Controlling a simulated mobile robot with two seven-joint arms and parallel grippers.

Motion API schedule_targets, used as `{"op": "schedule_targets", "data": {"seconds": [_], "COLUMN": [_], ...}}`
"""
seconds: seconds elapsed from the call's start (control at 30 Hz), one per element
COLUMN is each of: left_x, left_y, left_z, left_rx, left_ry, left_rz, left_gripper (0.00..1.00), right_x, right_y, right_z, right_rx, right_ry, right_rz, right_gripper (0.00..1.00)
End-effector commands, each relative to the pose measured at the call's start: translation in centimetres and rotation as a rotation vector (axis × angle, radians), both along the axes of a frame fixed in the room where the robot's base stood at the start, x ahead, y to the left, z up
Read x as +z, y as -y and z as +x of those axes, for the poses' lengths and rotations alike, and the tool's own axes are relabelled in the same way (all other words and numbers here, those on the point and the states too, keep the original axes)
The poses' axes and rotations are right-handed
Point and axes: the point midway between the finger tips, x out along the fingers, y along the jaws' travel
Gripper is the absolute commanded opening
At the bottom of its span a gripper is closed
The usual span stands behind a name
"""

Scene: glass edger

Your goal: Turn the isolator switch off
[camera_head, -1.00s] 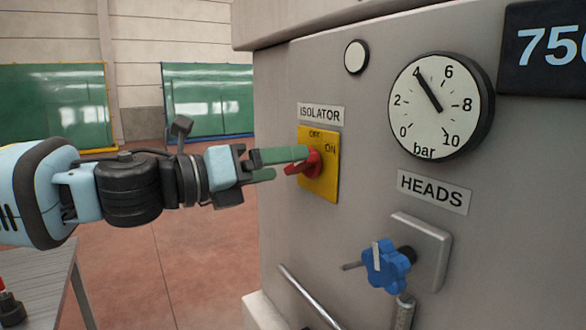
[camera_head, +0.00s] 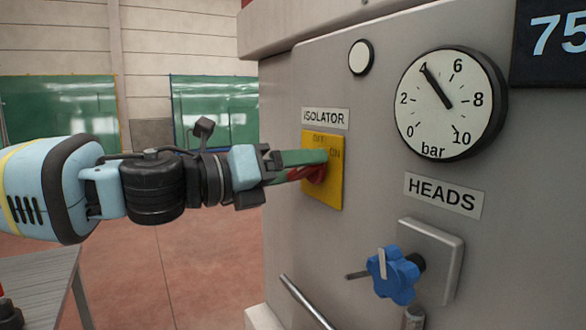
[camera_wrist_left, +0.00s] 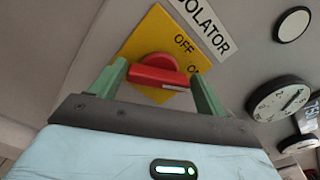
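The isolator switch is a red rotary handle (camera_head: 316,172) on a yellow plate (camera_head: 333,190), marked OFF and ON, on the grey machine front. In the left wrist view the red handle (camera_wrist_left: 158,72) lies crosswise between the two green fingers, its white mark at the ON side. My left gripper (camera_head: 308,165) reaches in from the left with its fingers over the handle. In the left wrist view this gripper (camera_wrist_left: 160,78) is open, with one finger at each end of the handle; contact cannot be told. My right gripper is out of view.
A pressure gauge (camera_head: 448,103) and a white round button (camera_head: 361,57) are right of the switch. Below are a HEADS label (camera_head: 443,196), a blue star knob (camera_head: 393,275) and a metal bar (camera_head: 305,302). A grey table (camera_head: 40,272) stands at lower left.

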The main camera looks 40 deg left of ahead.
Motion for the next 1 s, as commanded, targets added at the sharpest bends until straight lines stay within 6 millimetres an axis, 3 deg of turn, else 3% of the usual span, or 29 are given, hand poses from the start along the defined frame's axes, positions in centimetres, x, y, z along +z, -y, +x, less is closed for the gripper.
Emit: {"op": "schedule_targets", "data": {"seconds": [0.03, 0.2, 0.57, 1.0], "left_x": [0.0, 0.0, 0.0, -0.1], "left_y": [0.0, 0.0, 0.0, -0.1], "left_z": [0.0, 0.0, 0.0, 0.0], "left_rx": [0.000, 0.000, 0.000, 0.000], "left_ry": [0.000, 0.000, -0.023, -0.155], "left_rz": [0.000, 0.000, -0.055, -0.374], "left_gripper": [0.68, 0.46, 0.46, 0.46], "right_x": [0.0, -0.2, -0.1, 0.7], "right_y": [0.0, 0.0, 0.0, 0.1], "right_z": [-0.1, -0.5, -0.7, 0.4], "right_rx": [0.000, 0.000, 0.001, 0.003], "right_ry": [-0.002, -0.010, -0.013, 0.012], "right_rz": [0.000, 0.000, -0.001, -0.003], "right_gripper": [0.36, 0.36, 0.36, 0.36]}}
